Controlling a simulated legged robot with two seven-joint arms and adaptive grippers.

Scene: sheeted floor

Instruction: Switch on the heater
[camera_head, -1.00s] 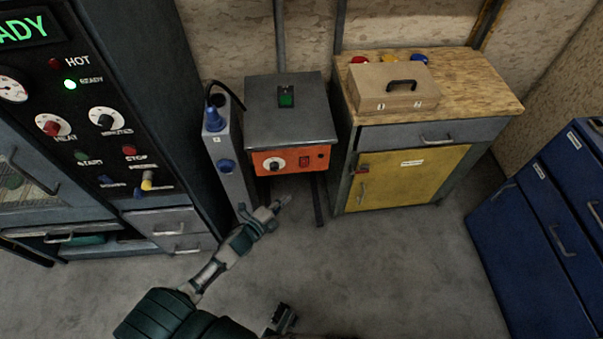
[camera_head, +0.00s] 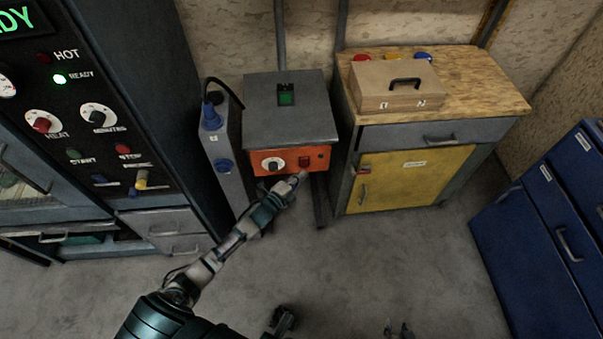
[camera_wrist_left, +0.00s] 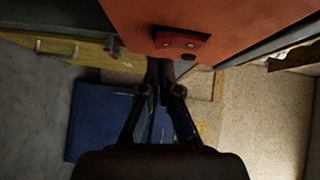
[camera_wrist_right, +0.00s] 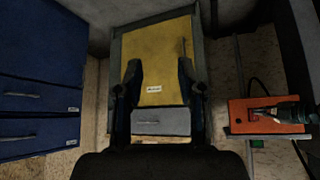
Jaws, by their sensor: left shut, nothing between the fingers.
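The heater is a grey box (camera_head: 288,112) with an orange front panel (camera_head: 322,160). The panel carries a white-ringed dial (camera_head: 273,165) and a red switch (camera_head: 304,162). My left gripper (camera_head: 301,177) is shut and empty, its tips just below the red switch. In the left wrist view the shut fingertips (camera_wrist_left: 160,64) are close to the red switch (camera_wrist_left: 181,40); I cannot tell whether they touch. The switch's on or off position is unclear. My right gripper (camera_wrist_right: 160,75) is open and empty, facing the yellow cabinet door, away from the heater.
A blue-plugged grey unit (camera_head: 222,165) stands left of the heater, beside a dark control cabinet (camera_head: 110,80). Right of it is a wood-topped cabinet (camera_head: 480,90) with a yellow door (camera_head: 410,180) and a case (camera_head: 395,88) on top. Blue drawers (camera_head: 540,230) stand at right.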

